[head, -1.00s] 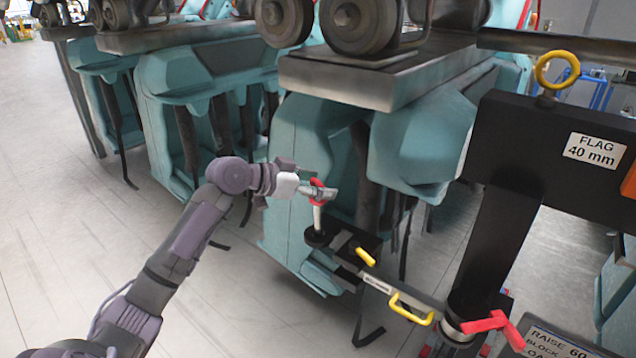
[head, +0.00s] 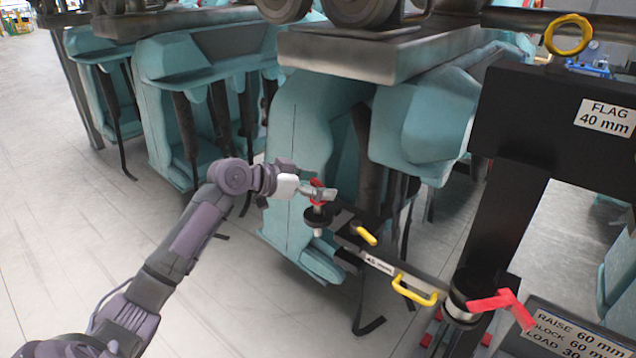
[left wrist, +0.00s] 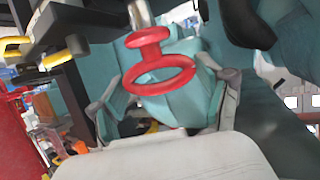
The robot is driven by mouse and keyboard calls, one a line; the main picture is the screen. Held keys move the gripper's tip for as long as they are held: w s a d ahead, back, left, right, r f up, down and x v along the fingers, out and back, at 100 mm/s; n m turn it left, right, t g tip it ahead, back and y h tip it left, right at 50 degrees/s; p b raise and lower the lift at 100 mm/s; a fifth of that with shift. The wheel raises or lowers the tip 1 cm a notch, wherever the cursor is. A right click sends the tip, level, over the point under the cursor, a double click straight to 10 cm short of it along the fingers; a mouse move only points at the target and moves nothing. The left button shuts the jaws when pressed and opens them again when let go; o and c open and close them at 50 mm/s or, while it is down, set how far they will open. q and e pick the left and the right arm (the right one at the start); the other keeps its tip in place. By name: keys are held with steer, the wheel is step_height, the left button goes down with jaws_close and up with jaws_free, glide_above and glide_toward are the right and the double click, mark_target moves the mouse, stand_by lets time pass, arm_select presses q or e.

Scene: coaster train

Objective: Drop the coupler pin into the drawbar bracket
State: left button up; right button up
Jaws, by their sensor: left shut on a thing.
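The coupler pin has a red handle (head: 317,184) and a pale metal shank. My left gripper (head: 310,190) is shut on the pin at its red top. The black ring of the drawbar bracket (head: 320,217) is around the shank, and the pin's lower end (head: 320,234) shows below it. The pin looks about upright. A small part of the handle shows between gripper and ring. In the left wrist view the red ring handle (left wrist: 155,75) is between the fingers, with the metal shank (left wrist: 140,14) beyond. My right gripper is not in view.
A bar with yellow handles (head: 414,290) runs from the bracket to a black post. A red lever (head: 497,303) is on the post. A black beam (head: 545,120) labelled "FLAG 40 mm" stands at right. Teal seats (head: 300,150) hang close behind the pin. Floor at left is clear.

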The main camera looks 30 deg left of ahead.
arm_select(q)
steer(key=shift+f+b, duration=0.75)
steer(key=shift+f, duration=0.45)
steer(key=o, duration=1.3)
steer(key=shift+o, duration=0.7)
steer(key=shift+f, duration=0.15)
steer(key=shift+s, duration=0.1)
steer(key=v, duration=1.2)
steer(key=shift+a, duration=0.1)
